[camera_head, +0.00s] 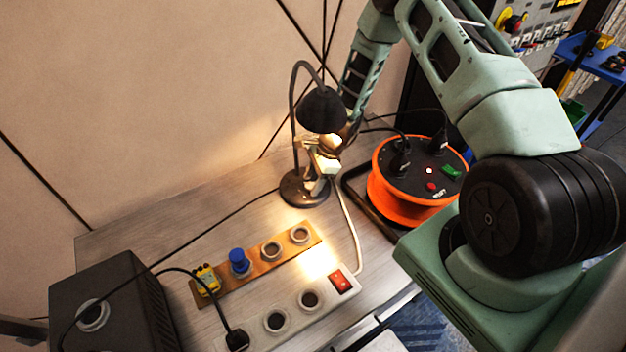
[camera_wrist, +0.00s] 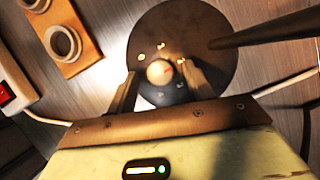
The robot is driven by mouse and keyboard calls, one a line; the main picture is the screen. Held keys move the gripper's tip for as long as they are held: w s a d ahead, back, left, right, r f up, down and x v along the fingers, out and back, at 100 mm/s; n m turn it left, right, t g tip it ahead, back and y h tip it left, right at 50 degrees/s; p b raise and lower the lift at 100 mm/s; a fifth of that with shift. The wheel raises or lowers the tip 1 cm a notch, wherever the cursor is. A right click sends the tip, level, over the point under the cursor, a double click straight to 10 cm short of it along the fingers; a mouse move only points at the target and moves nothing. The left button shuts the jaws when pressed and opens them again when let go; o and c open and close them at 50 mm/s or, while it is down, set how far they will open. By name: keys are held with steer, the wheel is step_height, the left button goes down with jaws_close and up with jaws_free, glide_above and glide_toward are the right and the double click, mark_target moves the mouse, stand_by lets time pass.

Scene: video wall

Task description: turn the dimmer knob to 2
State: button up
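The desk lamp's round dark base (camera_head: 290,195) stands on the wooden table, under its bent neck and black shade (camera_head: 321,110). In the wrist view the base (camera_wrist: 215,65) carries a small pale round dimmer knob (camera_wrist: 160,72) with a reddish mark at its upper right. Several small light dots lie around the knob; their numbers are too small to read. My gripper (camera_head: 318,182) is below the shade, over the base. In the wrist view my gripper (camera_wrist: 160,70) is open, one finger on each side of the knob, with gaps showing. The head view hides the knob.
The lamp neck (camera_wrist: 275,30) rises close by the right finger in the wrist view. An orange cable reel (camera_head: 390,205) stands right of the lamp. A wooden socket strip (camera_head: 265,265) and a white power strip with a red switch (camera_head: 341,281) lie in front.

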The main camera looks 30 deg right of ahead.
steer(key=b+v, duration=0.2)
steer(key=v, duration=1.5)
steer(key=shift+r, duration=0.2)
steer(key=shift+s, duration=0.1)
